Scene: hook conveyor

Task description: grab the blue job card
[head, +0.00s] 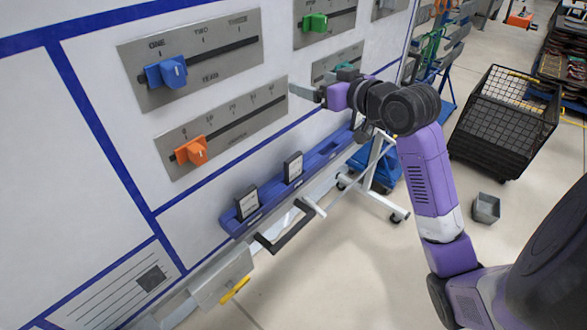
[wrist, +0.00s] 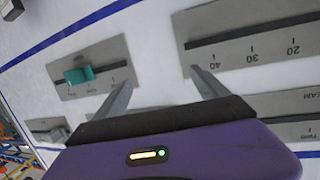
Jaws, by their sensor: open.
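I cannot make out a clearly blue job card in either view. Two dark card-like blocks with pale printed faces stand in a blue ledge (head: 270,195) on the white board: a nearer one (head: 247,203) and a farther one (head: 293,167). My gripper (head: 308,92) is up beside the board, above and right of the ledge. In the wrist view my gripper (wrist: 160,84) is open, with nothing between its fingers, and faces the slider plates. The ledge and the cards are not in the wrist view.
Slider plates on the board carry a blue knob (head: 168,73), an orange knob (head: 192,151), a green knob (head: 314,22) and a teal knob (wrist: 79,75). A dark handle (head: 285,232) juts out below the ledge. A black mesh bin (head: 503,125) and small grey bin (head: 486,208) stand right.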

